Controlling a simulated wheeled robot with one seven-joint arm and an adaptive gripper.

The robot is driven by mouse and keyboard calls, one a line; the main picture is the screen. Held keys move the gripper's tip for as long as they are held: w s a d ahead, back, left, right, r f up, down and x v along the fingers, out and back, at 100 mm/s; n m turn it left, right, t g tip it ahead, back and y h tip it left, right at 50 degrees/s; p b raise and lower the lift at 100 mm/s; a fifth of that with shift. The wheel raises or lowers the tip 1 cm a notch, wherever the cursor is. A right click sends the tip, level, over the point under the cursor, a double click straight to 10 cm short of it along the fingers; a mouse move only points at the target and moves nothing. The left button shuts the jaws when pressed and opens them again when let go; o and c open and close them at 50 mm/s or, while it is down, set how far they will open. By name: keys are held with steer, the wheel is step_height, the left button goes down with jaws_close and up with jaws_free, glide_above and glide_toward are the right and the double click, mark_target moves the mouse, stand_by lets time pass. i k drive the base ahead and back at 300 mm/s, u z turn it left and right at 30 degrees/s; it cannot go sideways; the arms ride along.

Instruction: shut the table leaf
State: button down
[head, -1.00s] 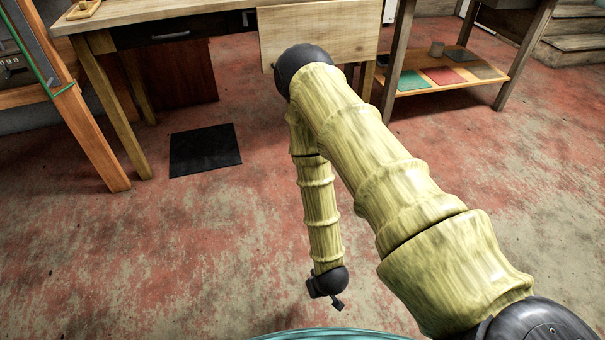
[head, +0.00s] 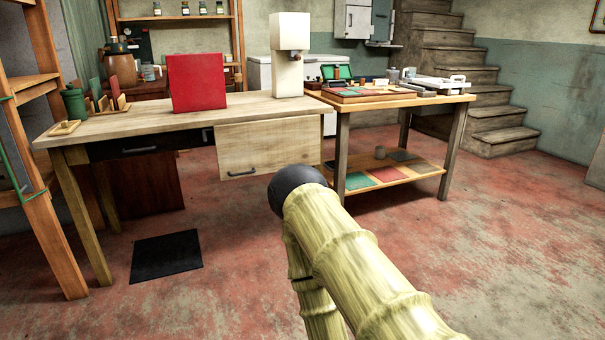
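The table leaf (head: 268,145) is a pale wooden panel at the front right of the wooden work table (head: 150,121). It appears to hang down from the tabletop's front edge, with its face toward me. A dark bar handle (head: 242,173) sits near its lower left edge. My arm reaches up from the bottom of the head view, its dark rounded elbow just below the leaf in the picture. I cannot tell how far apart they are. My gripper is below the picture's edge and out of view.
A red panel (head: 197,82) and a white dispenser (head: 290,55) stand on the work table. A side table (head: 410,101) with trays stands to the right. A black mat (head: 166,256) lies on the floor. The floor at right is clear.

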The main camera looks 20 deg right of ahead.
mark_target(252, 149)
steer(key=z, duration=1.2)
steer(key=i, duration=0.85)
steer(key=u, duration=1.6)
